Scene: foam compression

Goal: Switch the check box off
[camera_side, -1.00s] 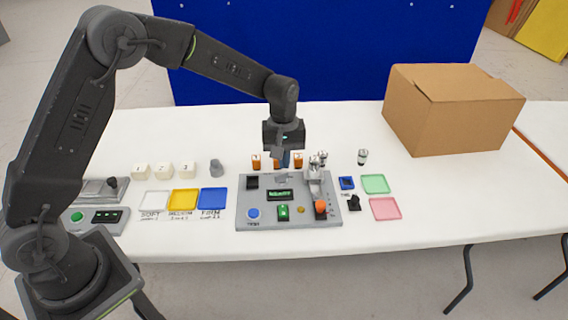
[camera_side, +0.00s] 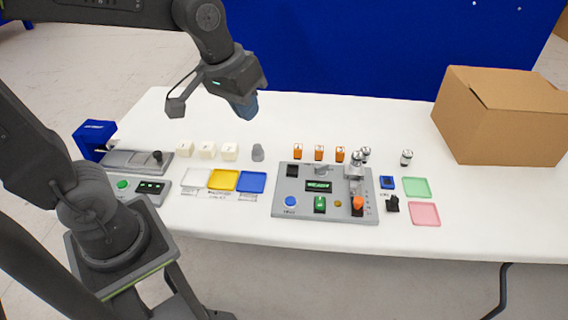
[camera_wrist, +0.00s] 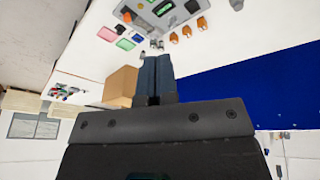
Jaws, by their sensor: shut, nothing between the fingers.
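The grey panel box (camera_side: 284,208) lies flat on the white table, with a blue button (camera_side: 290,201), a green rocker switch (camera_side: 320,204), an orange knob (camera_side: 358,203) and a dark display with green characters (camera_side: 318,186). No label that I can read names it the check box. The rocker's position is too small to tell. The panel also shows at the top of the wrist view (camera_wrist: 186,20). My gripper (camera_side: 246,108) is shut and empty, raised above the table, up and to the left of the panel. Its blue fingers are together in the wrist view (camera_wrist: 153,78).
Left of the panel are white, yellow (camera_side: 224,180) and blue trays, white blocks and a grey device with a green button (camera_side: 122,184). Orange pieces (camera_side: 319,152) stand behind the panel. Green and pink trays (camera_side: 425,214) and a cardboard box (camera_side: 505,115) are to the right.

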